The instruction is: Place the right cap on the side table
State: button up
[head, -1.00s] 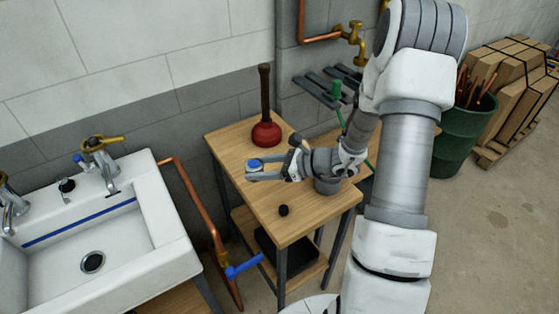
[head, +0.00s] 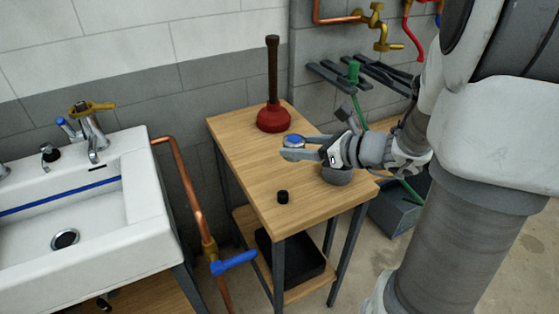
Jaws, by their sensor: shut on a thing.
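The side table (head: 250,155) has a light wooden top and dark legs. My gripper (head: 291,150) is over the table top, fingers pointing left, and is shut on a round blue-topped cap (head: 294,140) with a pale rim. The fingers partly hide the cap's sides. I cannot tell whether the cap touches the table. A small black cap-like piece (head: 283,197) stands on the table near its front edge, apart from the gripper.
A red plunger (head: 273,118) stands at the table's back. A grey bowl (head: 337,176) sits under my wrist, partly hidden. A white sink (head: 130,225) and a copper pipe (head: 185,195) with a blue lever are at left. The table's left half is mostly clear.

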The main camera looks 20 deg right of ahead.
jog(key=shift+s+d+f, duration=0.1)
jog(key=shift+s, duration=0.05)
jog(key=b, duration=0.5)
send_over(268, 170)
notch_tip(268, 170, down, 7)
jog(key=shift+r, duration=0.1)
jog(key=shift+f+b, duration=0.75)
jog(key=shift+f, duration=1.25)
jog(key=shift+f, duration=0.1)
jog(key=o, duration=1.4)
jog(key=shift+d+r, duration=0.1)
jog(key=shift+r, duration=0.2)
jog(key=p+v, duration=0.3)
jog(key=v, duration=0.8)
jog(key=shift+s+r, duration=0.1)
jog(key=shift+s, duration=0.25)
